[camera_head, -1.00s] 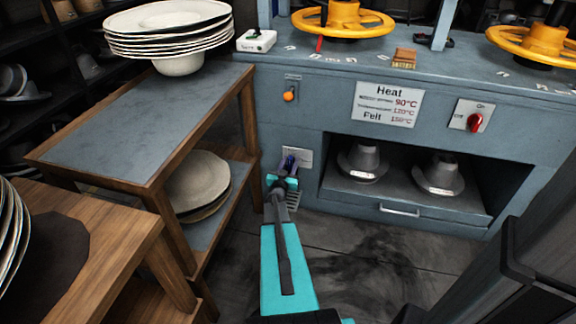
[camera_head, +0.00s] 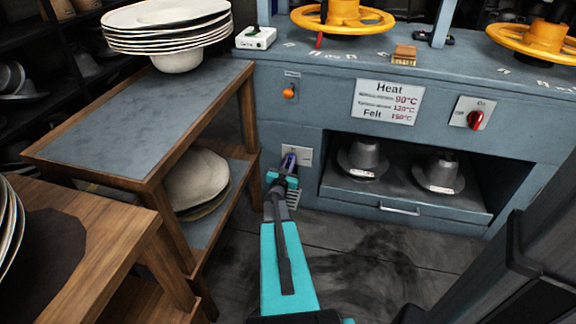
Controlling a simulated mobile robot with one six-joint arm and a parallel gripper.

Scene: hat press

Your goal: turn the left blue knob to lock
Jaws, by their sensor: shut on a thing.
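The left blue knob (camera_head: 289,161) shows as a small dark blue handle on a pale plate (camera_head: 304,156), low on the left of the grey-blue press front. My gripper (camera_head: 287,170) is at the knob, at the end of my teal arm reaching up from the bottom of the picture. The jaws are shut on the knob. The gripper hides the lower part of the knob and some of the plate. The lock marking cannot be read from here.
An open bay with two grey hat forms (camera_head: 361,158) is right of the plate. An orange knob (camera_head: 289,93) and red switch (camera_head: 475,119) sit higher. The floor below is clear.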

